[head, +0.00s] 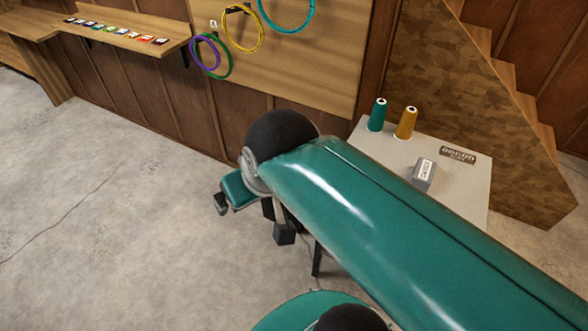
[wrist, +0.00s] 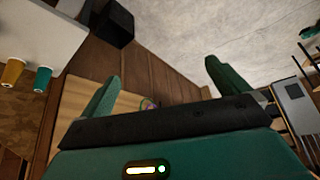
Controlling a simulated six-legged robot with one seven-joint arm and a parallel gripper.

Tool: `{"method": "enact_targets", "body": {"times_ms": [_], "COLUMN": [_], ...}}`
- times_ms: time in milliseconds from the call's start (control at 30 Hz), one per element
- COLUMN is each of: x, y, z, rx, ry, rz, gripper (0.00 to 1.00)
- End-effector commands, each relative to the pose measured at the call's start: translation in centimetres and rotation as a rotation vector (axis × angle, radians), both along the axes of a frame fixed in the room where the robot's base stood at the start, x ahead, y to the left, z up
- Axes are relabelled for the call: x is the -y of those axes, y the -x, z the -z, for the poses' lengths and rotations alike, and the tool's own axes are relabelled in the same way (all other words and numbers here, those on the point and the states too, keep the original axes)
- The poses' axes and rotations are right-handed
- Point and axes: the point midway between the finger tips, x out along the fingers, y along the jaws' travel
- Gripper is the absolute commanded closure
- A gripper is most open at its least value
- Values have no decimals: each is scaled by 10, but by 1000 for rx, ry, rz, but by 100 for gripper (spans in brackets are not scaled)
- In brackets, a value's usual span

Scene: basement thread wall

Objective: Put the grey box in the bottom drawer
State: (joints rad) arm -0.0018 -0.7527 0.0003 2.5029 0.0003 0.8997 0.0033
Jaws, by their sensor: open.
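A small grey box (head: 423,172) with a white label lies on the pale grey table top, beyond my arm in the head view. I cannot make it out in the wrist view. My gripper (wrist: 163,82) is open, with its two green fingers spread wide and nothing between them. In the head view my arm crosses the middle, and its far end hangs over the floor left of the table, well apart from the box. I cannot identify the bottom drawer in either view. A grey cabinet-like unit (wrist: 297,104) stands at the right of the wrist view; its front is unclear.
The table (head: 470,185) also holds a teal thread cone (head: 377,115), an orange thread cone (head: 406,123) and a dark label plate (head: 458,155). A wall shelf (head: 125,35) carries several small coloured items. Hoops hang on a wooden board (head: 300,60). Concrete floor (head: 90,220) lies open at left.

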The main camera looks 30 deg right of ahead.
Motion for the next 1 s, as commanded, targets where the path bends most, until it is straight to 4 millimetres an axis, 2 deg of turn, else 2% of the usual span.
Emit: {"method": "enact_targets", "body": {"times_ms": [267,367,433,567,700,833,1000], "x": [5,18,33,71,120,170,241], "y": [-6,-20,-33,-61,-86,-103,-114], "z": [-1,-2,-2,2,13,29,55], "rx": [-12,-43,-75,-137,-195,-239,-280], "ry": [-22,-79,-135,-245,-339,-406,-458], "rz": [34,124,224,450,704,947,1271], "gripper": [0,0,0,0,0,0,0]}}
